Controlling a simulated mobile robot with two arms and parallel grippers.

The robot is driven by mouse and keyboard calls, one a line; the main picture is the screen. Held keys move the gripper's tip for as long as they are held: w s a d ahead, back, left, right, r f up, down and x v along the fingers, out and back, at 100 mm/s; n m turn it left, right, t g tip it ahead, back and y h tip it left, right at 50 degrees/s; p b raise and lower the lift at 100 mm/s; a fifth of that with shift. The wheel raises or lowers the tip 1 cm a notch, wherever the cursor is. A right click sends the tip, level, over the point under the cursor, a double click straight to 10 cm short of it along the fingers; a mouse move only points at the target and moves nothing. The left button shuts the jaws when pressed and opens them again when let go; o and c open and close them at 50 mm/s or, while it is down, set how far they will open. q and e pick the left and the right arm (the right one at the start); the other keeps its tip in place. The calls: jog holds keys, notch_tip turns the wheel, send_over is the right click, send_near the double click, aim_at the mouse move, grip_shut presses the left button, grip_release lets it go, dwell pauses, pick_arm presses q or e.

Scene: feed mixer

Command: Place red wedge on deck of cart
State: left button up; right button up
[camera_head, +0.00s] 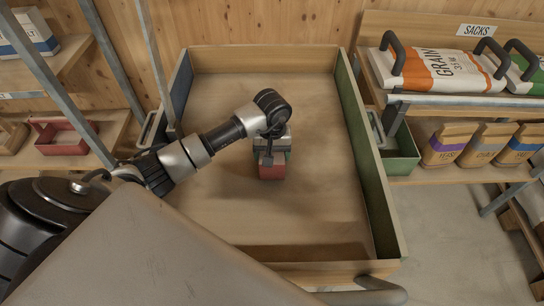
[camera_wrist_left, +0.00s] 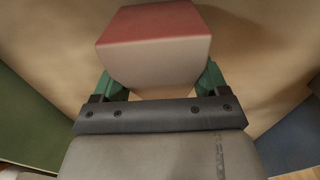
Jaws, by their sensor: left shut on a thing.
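The red wedge (camera_head: 271,172) is over the middle of the cart's wooden deck (camera_head: 300,215) in the head view. My left gripper (camera_head: 271,157) reaches in from the left and is shut on it from above. In the left wrist view, the wedge (camera_wrist_left: 154,50) shows a red face and a pale face, between the green fingers of my left gripper (camera_wrist_left: 158,78). I cannot tell whether the wedge touches the deck or hangs just above it. My right gripper is not in view.
The deck is bare around the wedge, with raised walls, including a green right wall (camera_head: 366,155). A shelf with a grain sack (camera_head: 440,70) and small bags (camera_head: 448,145) stands on the right. A red tote (camera_head: 68,138) sits on the left shelf.

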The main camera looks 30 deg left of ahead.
pick_arm(q)
jog(key=shift+f, duration=0.45)
jog(key=shift+w+r, duration=0.1)
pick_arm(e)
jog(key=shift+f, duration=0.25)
pick_arm(q)
jog(key=shift+f, duration=0.2)
jog(key=o, duration=1.1)
jog(key=shift+o, duration=0.2)
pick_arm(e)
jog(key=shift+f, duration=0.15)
pick_arm(q)
jog(key=shift+r, duration=0.1)
jog(key=shift+r, duration=0.2)
notch_tip(320, 180, up, 12)
jog(key=p, duration=0.6)
jog(key=shift+p, duration=0.4)
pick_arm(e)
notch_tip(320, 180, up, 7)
